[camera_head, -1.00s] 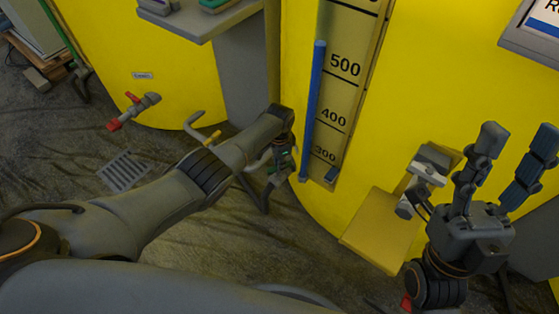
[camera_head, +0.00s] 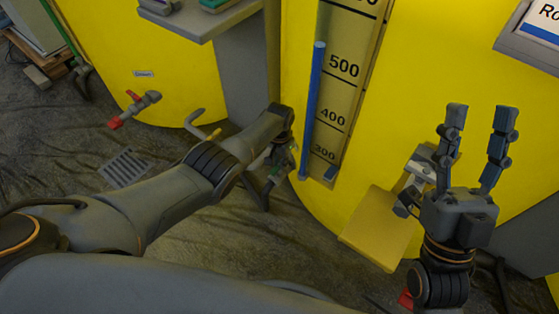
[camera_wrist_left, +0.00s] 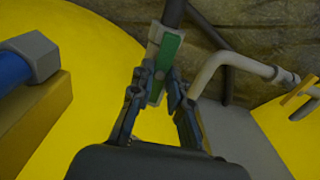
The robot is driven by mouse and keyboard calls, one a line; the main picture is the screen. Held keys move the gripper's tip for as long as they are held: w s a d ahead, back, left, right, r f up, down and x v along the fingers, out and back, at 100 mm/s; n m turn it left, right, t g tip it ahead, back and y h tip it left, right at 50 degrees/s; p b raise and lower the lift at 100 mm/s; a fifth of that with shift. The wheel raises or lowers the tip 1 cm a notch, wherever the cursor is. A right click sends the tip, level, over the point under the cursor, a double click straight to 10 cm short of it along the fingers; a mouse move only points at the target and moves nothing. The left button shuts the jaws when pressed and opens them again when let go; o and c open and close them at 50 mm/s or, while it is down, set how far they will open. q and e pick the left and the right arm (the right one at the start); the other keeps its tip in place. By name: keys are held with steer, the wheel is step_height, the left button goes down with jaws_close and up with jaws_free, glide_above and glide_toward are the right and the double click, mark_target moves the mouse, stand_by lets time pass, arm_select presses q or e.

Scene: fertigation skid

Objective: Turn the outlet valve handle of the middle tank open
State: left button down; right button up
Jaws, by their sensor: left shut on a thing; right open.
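The middle tank (camera_head: 300,40) is yellow, with a level scale (camera_head: 340,95) on its front. My left gripper (camera_wrist_left: 158,85) is low at this tank's left edge, shut on a green outlet valve handle (camera_wrist_left: 168,58). In the left wrist view the handle lies tilted between the two fingers, and a dark pipe rises behind it. In the head view my left arm and wrist mostly hide the valve. My right gripper (camera_head: 480,112) is open and empty, fingers up, in front of the tank at the right.
The left tank (camera_head: 185,60) has a valve with a red handle (camera_head: 115,122). A bent grey pipe (camera_wrist_left: 228,60) stands beside my left gripper. A yellow ledge (camera_head: 380,228) juts out by my right gripper. A grey shelf (camera_head: 205,22) is above left.

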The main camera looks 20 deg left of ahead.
mark_target(279, 165)
stand_by(0.3)
arm_select(q)
steer(key=c, duration=1.3)
jaws_free()
steer(key=shift+r, duration=0.1)
steer(key=shift+r, duration=0.45)
step_height(279, 165, up, 11)
steer(key=shift+f, duration=0.1)
